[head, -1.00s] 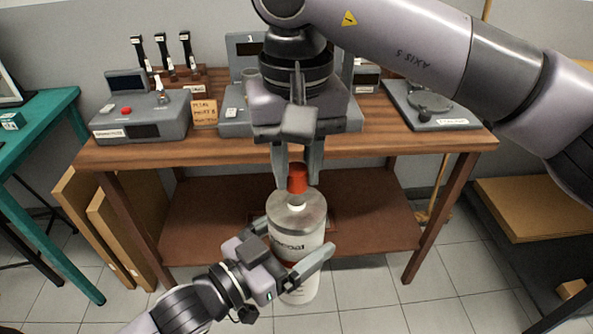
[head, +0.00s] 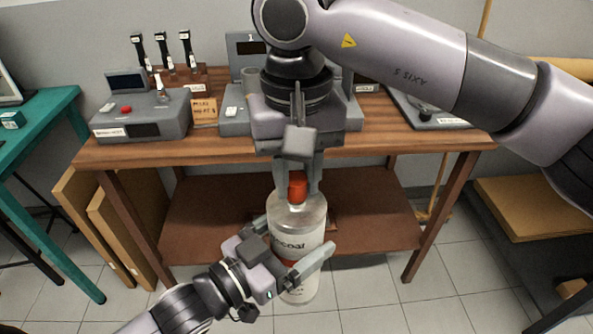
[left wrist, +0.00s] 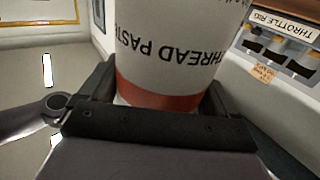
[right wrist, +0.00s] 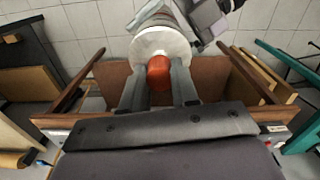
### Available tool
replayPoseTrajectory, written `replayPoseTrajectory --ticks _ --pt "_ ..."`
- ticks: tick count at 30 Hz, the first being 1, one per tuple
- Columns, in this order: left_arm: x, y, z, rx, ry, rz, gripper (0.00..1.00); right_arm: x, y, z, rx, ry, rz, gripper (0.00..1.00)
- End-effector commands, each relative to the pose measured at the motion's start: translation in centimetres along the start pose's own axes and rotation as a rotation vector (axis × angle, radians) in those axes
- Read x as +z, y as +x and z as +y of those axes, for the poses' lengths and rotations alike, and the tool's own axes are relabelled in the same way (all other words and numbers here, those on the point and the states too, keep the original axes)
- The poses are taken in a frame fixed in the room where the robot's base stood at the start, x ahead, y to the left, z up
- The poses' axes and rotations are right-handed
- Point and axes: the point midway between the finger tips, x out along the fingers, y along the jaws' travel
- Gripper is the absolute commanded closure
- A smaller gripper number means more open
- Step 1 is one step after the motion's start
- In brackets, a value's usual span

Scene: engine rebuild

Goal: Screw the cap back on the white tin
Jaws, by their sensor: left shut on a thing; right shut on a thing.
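In the left wrist view the tin (left wrist: 165,50) sits between the fingers and reads "THREAD PASTE". My right gripper (head: 298,191) points down from above, shut on the orange-red cap (head: 298,186). The cap is at the tin's neck, centred over its top. The right wrist view shows the cap (right wrist: 159,72) in front of the tin's top (right wrist: 160,42). Thread engagement cannot be seen.
The wooden workbench (head: 130,155) behind holds a grey device with a red button (head: 140,122) and other test units. A lower shelf (head: 190,225) lies behind the tin. A teal table (head: 50,112) stands at the left, and cardboard panels lean by the bench.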

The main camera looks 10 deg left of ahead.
Motion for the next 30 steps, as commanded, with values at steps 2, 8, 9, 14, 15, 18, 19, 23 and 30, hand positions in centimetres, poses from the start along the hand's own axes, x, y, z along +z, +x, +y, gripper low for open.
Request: replayPoseTrajectory --ticks 2,8,9,14,15,18,19,23,30 --pt "-0.3 0.0 0.0 0.001 0.001 0.008 0.68 0.0 0.1 0.0 0.000 0.000 0.000 0.98" --pt "-0.3 0.0 0.0 0.001 0.001 0.007 0.68 0.0 0.5 0.0 0.000 0.001 0.000 0.98" --pt "-0.3 0.0 0.0 0.001 0.001 0.008 0.68 0.0 0.6 0.0 0.000 0.001 0.000 0.98" --pt "-0.3 0.0 0.0 0.001 0.001 0.007 0.68 0.0 0.9 0.0 -0.001 0.001 0.000 0.98" --pt "-0.3 0.0 0.0 0.001 0.001 0.007 0.68 0.0 1.0 0.0 -0.001 0.001 0.000 0.98" --pt "-0.3 0.0 0.0 0.001 0.001 0.007 0.95 0.0 1.1 0.0 0.000 0.002 0.000 0.98" --pt "-0.3 0.0 0.0 0.001 0.001 0.007 0.95 0.0 1.1 0.0 0.000 0.006 0.000 0.98" --pt "-0.3 0.0 0.0 0.001 0.001 0.007 0.95 0.0 1.1 0.0 0.001 0.086 0.000 0.98" --pt "-0.3 0.0 0.0 0.001 0.001 0.007 0.95 0.0 1.1 0.0 0.001 0.459 0.000 0.98"
